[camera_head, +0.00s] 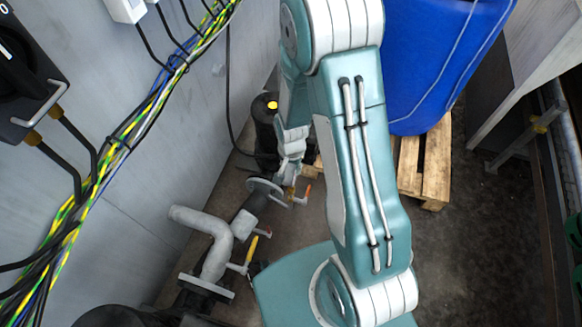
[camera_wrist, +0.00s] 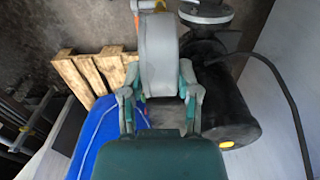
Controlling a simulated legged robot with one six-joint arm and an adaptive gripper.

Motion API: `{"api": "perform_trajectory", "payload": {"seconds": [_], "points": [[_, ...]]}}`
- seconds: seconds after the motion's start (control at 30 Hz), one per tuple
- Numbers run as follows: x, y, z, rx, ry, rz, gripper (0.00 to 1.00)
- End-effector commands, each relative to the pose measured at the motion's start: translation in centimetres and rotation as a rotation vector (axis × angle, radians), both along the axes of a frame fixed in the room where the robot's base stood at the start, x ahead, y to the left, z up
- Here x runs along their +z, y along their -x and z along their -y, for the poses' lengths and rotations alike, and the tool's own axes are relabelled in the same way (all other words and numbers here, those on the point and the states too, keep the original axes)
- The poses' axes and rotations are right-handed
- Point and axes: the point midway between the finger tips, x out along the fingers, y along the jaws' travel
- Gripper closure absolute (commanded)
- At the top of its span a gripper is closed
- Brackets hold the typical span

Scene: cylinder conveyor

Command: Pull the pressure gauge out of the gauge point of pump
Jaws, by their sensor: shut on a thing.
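In the wrist view my gripper (camera_wrist: 158,92) has its two fingers on either side of a grey rounded body, which I take to be the pressure gauge (camera_wrist: 158,62). The gauge's face is not visible. Its lower end is between the fingers, and its top reaches up toward an orange handle and grey pipe parts. The black pump body (camera_wrist: 222,100) is just to the right. In the head view my gripper (camera_head: 293,150) is partly behind my arm, beside the black pump (camera_head: 265,130) with a yellow spot on top. I cannot tell whether the gauge is still seated in the gauge point.
Grey pipework (camera_head: 215,245) with a yellow-handled valve (camera_head: 250,250) and a red-handled valve (camera_head: 303,197) lies close to my gripper. A blue barrel (camera_head: 425,60) stands on a wooden pallet (camera_head: 420,165) behind my arm. Cables (camera_head: 130,125) run along the left wall.

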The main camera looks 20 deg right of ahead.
Motion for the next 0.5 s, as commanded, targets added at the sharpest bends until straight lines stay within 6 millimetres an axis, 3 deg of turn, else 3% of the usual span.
{"api": "perform_trajectory", "payload": {"seconds": [0.5], "points": [[2.0,0.0,0.0,0.0,0.0,0.001,1.0]]}}
